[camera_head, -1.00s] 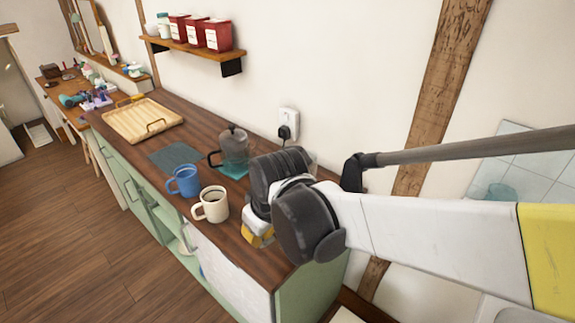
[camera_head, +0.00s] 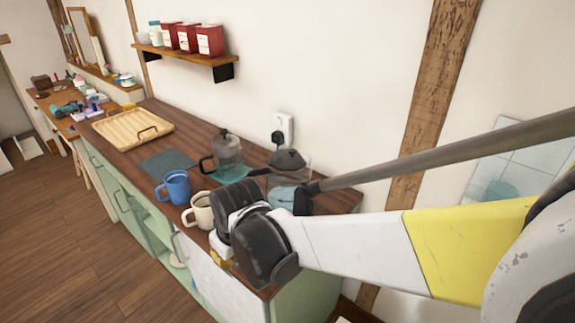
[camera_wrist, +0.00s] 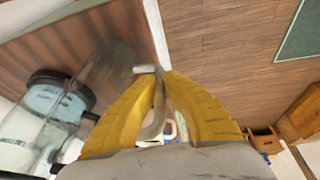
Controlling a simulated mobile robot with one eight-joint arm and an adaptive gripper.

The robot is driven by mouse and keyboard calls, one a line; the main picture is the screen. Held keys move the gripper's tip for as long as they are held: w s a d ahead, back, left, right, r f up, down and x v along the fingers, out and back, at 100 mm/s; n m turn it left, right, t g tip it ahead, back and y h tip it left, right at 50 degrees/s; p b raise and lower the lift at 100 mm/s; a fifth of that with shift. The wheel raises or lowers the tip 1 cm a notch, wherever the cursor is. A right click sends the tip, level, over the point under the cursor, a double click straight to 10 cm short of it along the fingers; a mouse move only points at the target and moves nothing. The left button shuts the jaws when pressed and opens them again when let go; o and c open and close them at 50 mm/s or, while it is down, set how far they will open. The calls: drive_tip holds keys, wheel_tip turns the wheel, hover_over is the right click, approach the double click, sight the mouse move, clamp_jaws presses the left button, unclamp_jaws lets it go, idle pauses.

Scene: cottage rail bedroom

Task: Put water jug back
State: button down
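A lidded glass jug (camera_head: 228,150) with a dark handle stands on a teal mat at the back of the wooden counter. A second dark-lidded vessel (camera_head: 288,161) with a clear body is right of it, partly hidden by my arm. I cannot tell which is the water jug. My gripper (camera_head: 217,257) is low at the counter's front edge, right of the cream mug (camera_head: 198,211), mostly hidden behind my wrist. In the wrist view, the yellow fingers (camera_wrist: 150,71) converge around a thin pale strip; whether they grip it is unclear. A clear, dark-ringed vessel (camera_wrist: 60,92) is left of them.
A blue mug (camera_head: 175,187) stands left of the cream mug. A grey mat (camera_head: 167,163) and a wooden tray (camera_head: 133,127) lie farther left on the counter. A shelf (camera_head: 190,55) with red canisters hangs above. The floor in front is clear.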

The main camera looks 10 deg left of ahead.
drive_tip(key=c, duration=1.6)
unclamp_jaws()
drive_tip(key=shift+f, duration=0.1)
drive_tip(key=p+v, duration=0.5)
drive_tip(key=v, duration=0.7)
drive_tip(key=w+d+r+m+t, duration=0.1)
drive_tip(key=w+d+r+m, duration=0.2)
drive_tip(key=d, duration=0.9)
drive_tip(key=s+d+m+t+h, duration=0.1)
drive_tip(key=s+d+m, duration=0.1)
drive_tip(key=d, duration=0.7)
drive_tip(key=s+d+m+t+h, duration=0.1)
drive_tip(key=d+m, duration=0.3)
drive_tip(key=d, duration=0.4)
drive_tip(key=s+d+m+t+h, duration=0.1)
drive_tip(key=s+d+m, duration=0.2)
drive_tip(key=d, duration=0.6)
drive_tip(key=shift+d+r+t, duration=0.1)
drive_tip(key=shift+d+t, duration=0.2)
drive_tip(key=shift+d, duration=0.05)
